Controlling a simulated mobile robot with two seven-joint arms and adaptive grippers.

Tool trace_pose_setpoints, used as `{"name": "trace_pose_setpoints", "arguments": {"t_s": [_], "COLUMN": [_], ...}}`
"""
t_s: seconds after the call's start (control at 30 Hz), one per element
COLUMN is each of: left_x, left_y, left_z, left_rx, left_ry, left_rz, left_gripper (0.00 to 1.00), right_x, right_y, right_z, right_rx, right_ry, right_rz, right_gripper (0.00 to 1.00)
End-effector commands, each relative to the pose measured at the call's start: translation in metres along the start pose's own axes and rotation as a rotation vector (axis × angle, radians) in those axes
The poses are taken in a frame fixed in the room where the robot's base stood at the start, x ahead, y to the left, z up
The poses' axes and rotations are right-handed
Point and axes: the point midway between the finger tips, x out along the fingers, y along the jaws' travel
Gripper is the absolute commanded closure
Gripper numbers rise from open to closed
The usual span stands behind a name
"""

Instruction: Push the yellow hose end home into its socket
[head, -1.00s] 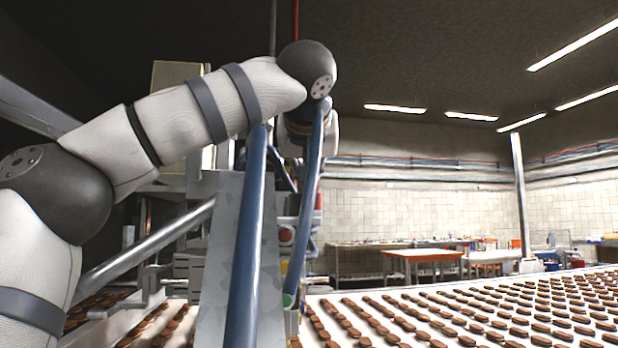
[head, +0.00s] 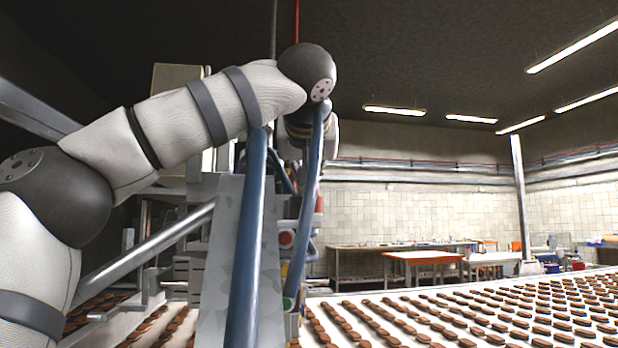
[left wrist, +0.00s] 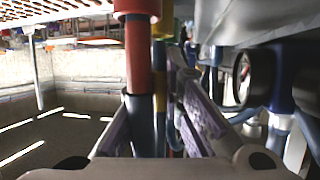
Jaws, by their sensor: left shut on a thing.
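The yellow hose end (left wrist: 160,76) stands upright in the left wrist view, partly hidden behind a red hose end (left wrist: 139,62). My left gripper (left wrist: 166,88) reaches up from the bottom of that view with a purple-grey finger on each side; it is shut around the yellow hose end, though the red one partly covers the contact. A bluish hose (left wrist: 160,135) runs from the yellow end toward my palm. I cannot make out the socket or how deep the end sits in it. In the head view the left gripper is hidden behind my wrist and the machine. My right gripper is not in view.
A grey machine panel (head: 222,265) with a red button (head: 286,239) stands beside my left arm. Blue hoses cross close in front of it. A conveyor (head: 440,300) with rows of biscuits fills the lower right. A dark round opening (left wrist: 253,78) is right of the gripper.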

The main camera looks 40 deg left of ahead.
Motion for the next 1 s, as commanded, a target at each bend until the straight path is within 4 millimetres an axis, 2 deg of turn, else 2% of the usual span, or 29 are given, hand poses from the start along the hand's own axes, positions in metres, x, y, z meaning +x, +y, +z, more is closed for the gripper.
{"name": "trace_pose_setpoints", "arguments": {"t_s": [0.53,0.57,0.6,0.67,1.0], "left_x": [0.004,0.004,0.004,0.005,-0.001], "left_y": [0.0,0.0,0.0,0.0,0.001], "left_z": [0.01,0.01,0.01,0.01,0.009], "left_rx": [0.001,0.001,0.001,0.001,0.001], "left_ry": [-0.001,-0.001,-0.001,-0.002,-0.001], "left_rz": [-0.001,-0.001,-0.001,-0.002,0.0], "left_gripper": [1.0,0.87,0.78,0.68,0.68], "right_x": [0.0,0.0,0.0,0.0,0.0], "right_y": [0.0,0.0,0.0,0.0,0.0], "right_z": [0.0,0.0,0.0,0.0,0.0], "right_rx": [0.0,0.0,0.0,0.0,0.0], "right_ry": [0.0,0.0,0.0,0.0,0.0], "right_rz": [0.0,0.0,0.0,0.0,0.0], "right_gripper": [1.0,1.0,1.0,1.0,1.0]}}
